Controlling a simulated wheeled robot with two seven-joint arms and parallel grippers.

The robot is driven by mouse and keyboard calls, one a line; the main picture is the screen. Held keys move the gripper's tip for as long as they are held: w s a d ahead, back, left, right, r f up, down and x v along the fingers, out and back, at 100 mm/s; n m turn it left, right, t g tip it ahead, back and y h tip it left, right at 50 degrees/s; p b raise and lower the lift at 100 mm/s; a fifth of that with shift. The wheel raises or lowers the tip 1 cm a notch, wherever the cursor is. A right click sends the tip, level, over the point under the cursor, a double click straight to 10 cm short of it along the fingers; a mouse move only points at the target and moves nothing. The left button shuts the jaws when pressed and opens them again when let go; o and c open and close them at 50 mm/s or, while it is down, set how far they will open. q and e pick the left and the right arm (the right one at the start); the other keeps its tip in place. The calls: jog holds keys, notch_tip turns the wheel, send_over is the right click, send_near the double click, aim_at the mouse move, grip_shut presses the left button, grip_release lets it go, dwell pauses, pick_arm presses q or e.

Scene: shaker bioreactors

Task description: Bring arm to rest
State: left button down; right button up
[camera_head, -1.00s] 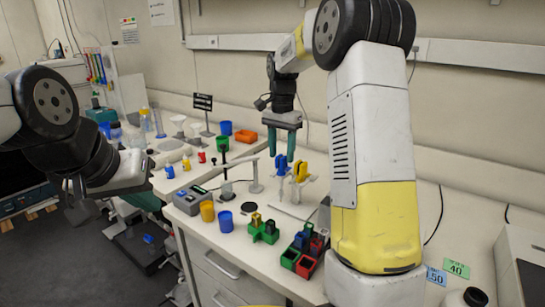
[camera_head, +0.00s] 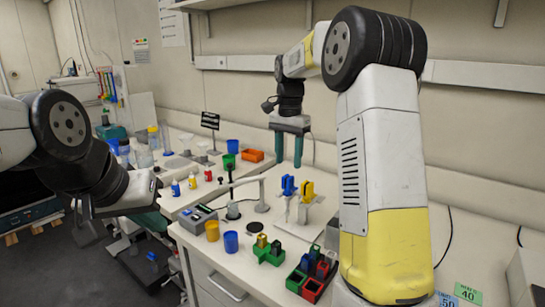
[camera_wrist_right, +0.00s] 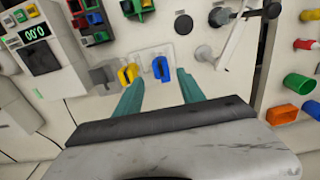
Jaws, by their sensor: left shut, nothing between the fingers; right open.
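My right gripper (camera_head: 288,150) hangs in the air with its two teal fingers pointing down, open and empty. It is above and apart from the blue pipette (camera_head: 288,186) and the yellow pipette (camera_head: 307,190) standing on the bench (camera_head: 262,282). In the right wrist view, my gripper's fingers (camera_wrist_right: 162,92) are spread with nothing between them. The blue pipette (camera_wrist_right: 161,68) and yellow pipette (camera_wrist_right: 127,73) show beyond the fingertips. My left gripper (camera_head: 82,222) is at the left, over the floor side of the bench, shut and empty. Its fingertips are dark and hard to make out.
A green block rack (camera_head: 268,254) and a red and dark block rack (camera_head: 312,275) stand near the front edge. Yellow (camera_head: 212,231) and blue (camera_head: 231,242) cups stand beside them. The air around my right gripper looks free.

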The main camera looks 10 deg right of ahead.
jog(key=s+r+n+t+y, duration=0.1)
jog(key=s+r+n+t, duration=0.15)
jog(key=s, duration=0.55)
jog(key=s+r+n+t+y, duration=0.1)
jog(key=s+r+n, duration=0.2)
jog(key=s, duration=0.4)
jog(key=s+a+f+n+t, duration=0.1)
jog(key=s+f+n, duration=0.3)
jog(key=s, duration=0.9)
jog(key=shift+s+a+f+t, duration=0.15)
jog(key=shift+a+f+t, duration=0.1)
jog(key=shift+t, duration=0.6)
